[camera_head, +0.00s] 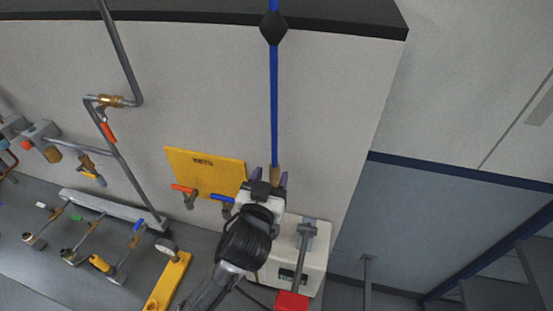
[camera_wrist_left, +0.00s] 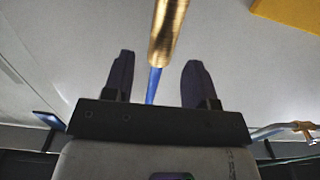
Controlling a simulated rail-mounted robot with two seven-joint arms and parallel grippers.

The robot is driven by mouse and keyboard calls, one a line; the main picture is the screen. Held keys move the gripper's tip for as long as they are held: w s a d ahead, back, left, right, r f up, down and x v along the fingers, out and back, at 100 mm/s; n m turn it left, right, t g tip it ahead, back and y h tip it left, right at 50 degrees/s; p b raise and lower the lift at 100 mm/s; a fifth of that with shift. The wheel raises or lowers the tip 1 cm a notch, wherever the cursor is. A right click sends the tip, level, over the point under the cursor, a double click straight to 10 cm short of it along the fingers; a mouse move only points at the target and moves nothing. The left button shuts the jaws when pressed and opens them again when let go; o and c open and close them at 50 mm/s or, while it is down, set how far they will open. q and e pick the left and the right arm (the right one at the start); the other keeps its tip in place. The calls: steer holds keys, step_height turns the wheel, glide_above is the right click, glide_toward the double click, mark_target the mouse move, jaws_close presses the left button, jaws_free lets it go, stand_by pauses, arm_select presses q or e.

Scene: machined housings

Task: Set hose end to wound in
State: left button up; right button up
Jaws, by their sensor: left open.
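A blue hose (camera_head: 274,105) hangs straight down in front of the pale wall in the head view, from a black diamond-shaped piece (camera_head: 273,28). Its lower end is a brass hose end (camera_head: 275,172). My left gripper (camera_head: 270,181) is at this brass end, its dark fingers apart on either side of it. In the left wrist view the brass end (camera_wrist_left: 167,32) and the blue hose (camera_wrist_left: 152,86) show between the open fingers (camera_wrist_left: 158,82), with visible gaps to both. I cannot tell its exact depth between them. My right gripper is not in view.
A yellow plate (camera_head: 205,165) with a red-handled valve (camera_head: 186,189) and a blue-handled valve (camera_head: 221,198) is left of my gripper. A white box (camera_head: 315,262) stands below right. Grey pipework (camera_head: 122,45) runs at the left. The wall right of the hose is bare.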

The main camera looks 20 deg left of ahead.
mark_target(276, 164)
arm_select(q)
steer(key=shift+w+a+p, duration=0.15)
steer(key=shift+w+p, duration=0.05)
steer(key=shift+w, duration=1.15)
steer(key=shift+w+a+p, duration=0.1)
steer(key=shift+w+p, duration=0.1)
steer(key=shift+w, duration=1.1)
jaws_close()
